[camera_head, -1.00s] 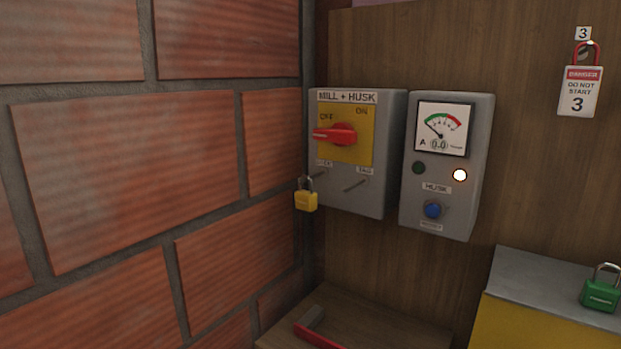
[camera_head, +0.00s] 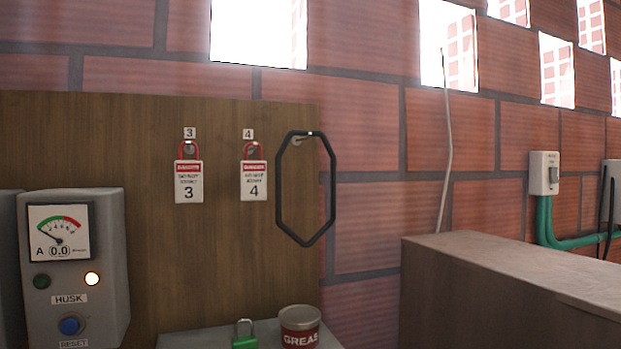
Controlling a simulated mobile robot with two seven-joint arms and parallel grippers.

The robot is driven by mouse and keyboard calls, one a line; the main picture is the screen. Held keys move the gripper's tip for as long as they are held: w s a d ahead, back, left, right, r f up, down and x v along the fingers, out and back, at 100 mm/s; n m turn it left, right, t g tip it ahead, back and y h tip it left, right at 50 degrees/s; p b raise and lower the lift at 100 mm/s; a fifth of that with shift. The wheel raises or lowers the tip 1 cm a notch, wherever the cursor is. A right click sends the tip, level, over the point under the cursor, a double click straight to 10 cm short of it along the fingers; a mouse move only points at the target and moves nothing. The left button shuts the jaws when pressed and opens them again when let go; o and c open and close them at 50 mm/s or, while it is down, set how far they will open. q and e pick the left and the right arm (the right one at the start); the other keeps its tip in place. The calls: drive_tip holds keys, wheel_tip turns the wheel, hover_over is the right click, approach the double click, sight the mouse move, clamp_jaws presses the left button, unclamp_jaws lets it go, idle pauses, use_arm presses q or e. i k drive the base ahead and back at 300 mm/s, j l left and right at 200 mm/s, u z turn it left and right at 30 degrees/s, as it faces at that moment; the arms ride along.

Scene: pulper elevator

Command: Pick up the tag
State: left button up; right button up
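Two white and red danger tags hang side by side on the wooden board. The tag marked 3 (camera_head: 188,186) hangs on the left under a small "3" label, and the tag marked 4 (camera_head: 254,181) hangs to its right under a "4" label. Each has a red loop at its top over a hook. Neither of my grippers is in view.
A grey HUSK meter box (camera_head: 73,265) is at the left. A green padlock (camera_head: 244,342) and a grease tin (camera_head: 299,328) sit on a ledge below the tags. A black octagonal ring (camera_head: 333,190) hangs right of tag 4. A brown box-like surface (camera_head: 480,270) stands at the right.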

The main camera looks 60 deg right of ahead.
sight(254, 173)
drive_tip(key=z, duration=1.55)
